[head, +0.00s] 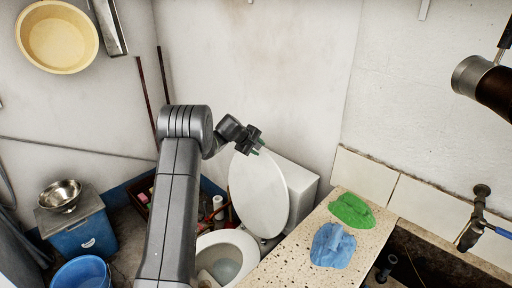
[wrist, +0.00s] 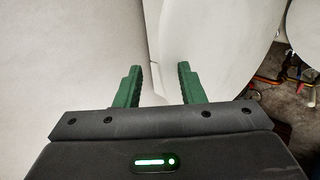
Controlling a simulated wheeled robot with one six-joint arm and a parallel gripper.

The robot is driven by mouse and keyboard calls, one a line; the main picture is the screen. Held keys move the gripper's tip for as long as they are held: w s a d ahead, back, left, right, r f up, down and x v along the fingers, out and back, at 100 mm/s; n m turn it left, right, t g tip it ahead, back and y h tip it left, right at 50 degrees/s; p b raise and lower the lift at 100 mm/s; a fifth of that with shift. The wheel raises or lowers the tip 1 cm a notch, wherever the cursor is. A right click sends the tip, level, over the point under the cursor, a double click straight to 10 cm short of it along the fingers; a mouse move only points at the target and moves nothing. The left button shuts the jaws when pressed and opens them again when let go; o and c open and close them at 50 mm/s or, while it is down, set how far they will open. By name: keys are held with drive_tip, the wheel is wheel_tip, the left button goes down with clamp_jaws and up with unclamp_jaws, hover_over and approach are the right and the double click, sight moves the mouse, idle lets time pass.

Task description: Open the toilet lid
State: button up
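The white toilet lid (head: 258,194) stands raised, close to upright, in front of the white cistern (head: 303,184). The toilet bowl (head: 224,262) below is uncovered, and its inside shows. My gripper (head: 258,145) is at the top edge of the lid in the head view. In the wrist view the green fingers of my gripper (wrist: 164,84) are apart with nothing between them. The lid (wrist: 215,38) shows behind and right of the fingers there. I cannot tell whether a finger touches the lid.
A speckled stone counter (head: 290,257) with a green cloth (head: 351,211) and a blue cloth (head: 332,246) stands right of the toilet. A blue box (head: 83,232) with a metal bowl (head: 61,195) and a blue bucket (head: 80,274) are at left. The wall is close behind.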

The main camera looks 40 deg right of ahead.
drive_tip(key=shift+s+f, duration=0.15)
drive_tip(key=w+b+v, duration=0.1)
drive_tip(key=b+v, duration=0.2)
drive_tip(key=v, duration=1)
drive_tip(key=shift+s+a+r, duration=0.2)
drive_tip(key=shift+s+r, duration=0.1)
drive_tip(key=shift+r, duration=0.05)
drive_tip(key=p+x, duration=0.1)
drive_tip(key=x, duration=0.6)
drive_tip(key=p+x, duration=0.2)
drive_tip(key=x, duration=0.4)
drive_tip(key=shift+s+d+f, duration=0.2)
drive_tip(key=shift+f, duration=0.2)
